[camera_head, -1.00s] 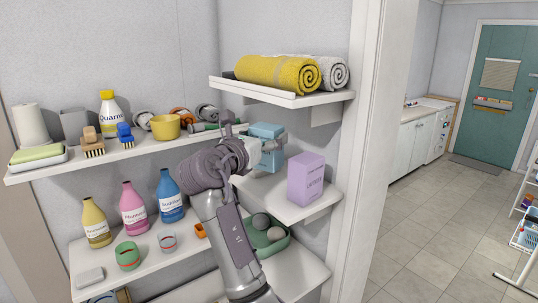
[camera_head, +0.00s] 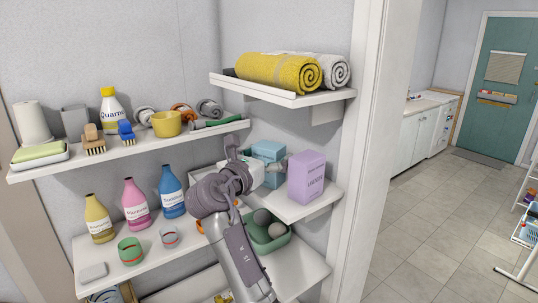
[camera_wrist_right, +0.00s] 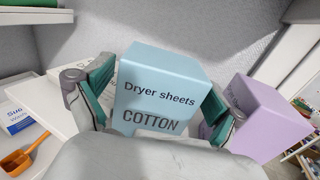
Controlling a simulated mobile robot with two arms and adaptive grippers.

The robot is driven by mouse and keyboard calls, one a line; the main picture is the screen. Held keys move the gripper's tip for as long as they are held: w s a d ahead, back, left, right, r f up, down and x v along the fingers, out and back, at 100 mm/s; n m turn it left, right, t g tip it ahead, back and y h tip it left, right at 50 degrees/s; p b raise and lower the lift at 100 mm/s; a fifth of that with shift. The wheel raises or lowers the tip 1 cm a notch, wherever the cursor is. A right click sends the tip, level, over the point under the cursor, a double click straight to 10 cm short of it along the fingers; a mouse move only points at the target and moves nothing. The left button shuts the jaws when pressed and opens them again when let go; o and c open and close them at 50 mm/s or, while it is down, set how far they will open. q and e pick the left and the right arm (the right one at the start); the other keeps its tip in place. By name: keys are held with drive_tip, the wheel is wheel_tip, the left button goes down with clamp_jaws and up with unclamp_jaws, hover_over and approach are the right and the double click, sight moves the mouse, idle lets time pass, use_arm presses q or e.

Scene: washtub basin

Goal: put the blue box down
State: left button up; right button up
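The light blue box (camera_head: 268,150) stands upright on the right-hand middle shelf (camera_head: 312,209), left of the purple box (camera_head: 306,177). In the right wrist view, the blue box (camera_wrist_right: 163,88) shows its "Dryer sheets COTTON" face. My right gripper (camera_head: 256,160) is in front of it, with its fingers spread to either side. In the wrist view, a narrow gap shows between the left finger and the box; the right finger is close to its edge. The box's bottom is hidden behind the gripper. My left gripper is not in view.
The purple box (camera_wrist_right: 262,118) is close to my right finger. A shelf with rolled towels (camera_head: 277,73) is above. Bottles (camera_head: 171,193) stand on the lower left shelf.

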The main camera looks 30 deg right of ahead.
drive_tip(key=shift+r, duration=0.1)
drive_tip(key=shift+s+a, duration=0.1)
drive_tip(key=shift+a, duration=0.1)
drive_tip(key=b+v, duration=0.4)
drive_tip(key=v, duration=0.7)
drive_tip(key=shift+s+a, duration=0.2)
drive_tip(key=shift+a, duration=0.05)
